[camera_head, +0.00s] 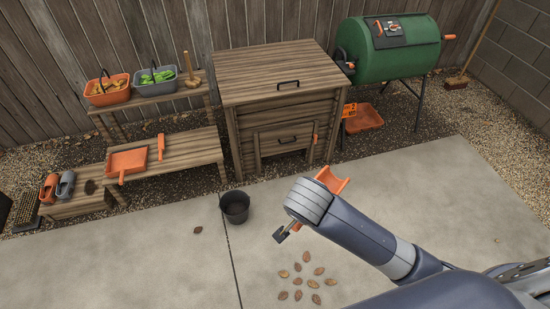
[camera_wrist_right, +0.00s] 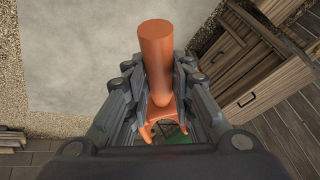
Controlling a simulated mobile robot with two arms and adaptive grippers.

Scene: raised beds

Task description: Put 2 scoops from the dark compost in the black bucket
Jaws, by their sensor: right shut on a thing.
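The black bucket (camera_head: 234,207) stands upright on the concrete in front of the wooden bin. Its inside looks dark, and I cannot tell what it holds. My right gripper (camera_wrist_right: 158,105) is shut on an orange scoop, whose round handle (camera_wrist_right: 157,55) shows in the wrist view. I cannot make out the dark compost. My left gripper is not in view.
The wooden bin (camera_head: 265,75) has a low front door. A green tumbler (camera_head: 408,50) stands right, with an orange tray (camera_head: 366,117) below. A shelf (camera_head: 185,151) with orange tools is left. Several brown leaves (camera_head: 298,281) lie on the concrete. The left concrete is mostly clear.

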